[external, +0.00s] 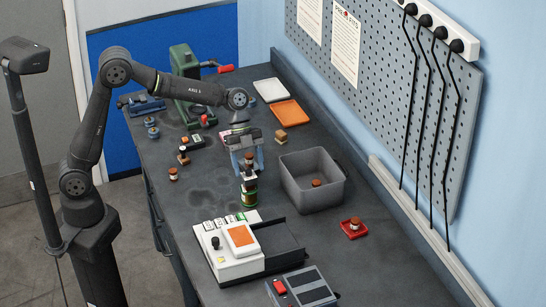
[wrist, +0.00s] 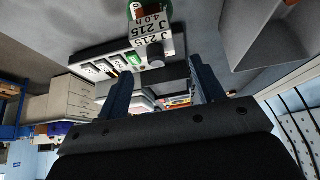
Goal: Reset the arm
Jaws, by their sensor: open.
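My gripper (external: 248,168) is open, pointing down over the middle of the bench, with blue fingers apart. In the wrist view its two fingers (wrist: 161,67) are spread with nothing gripped between them. A small stack with brown, white-labelled and green parts (external: 249,195) stands at the gripper, partly between and below the fingers in the external view. In the wrist view a green and white piece labelled J 215 (wrist: 150,32) shows beyond the fingertips. I cannot tell whether the fingers touch the stack.
A grey bin (external: 312,190) with a brown-topped piece inside stands close right. A white device with an orange pad (external: 240,238) is in front. Orange (external: 287,113) and white (external: 270,90) trays and a green machine (external: 186,85) are behind. A pegboard (external: 385,100) lines the right.

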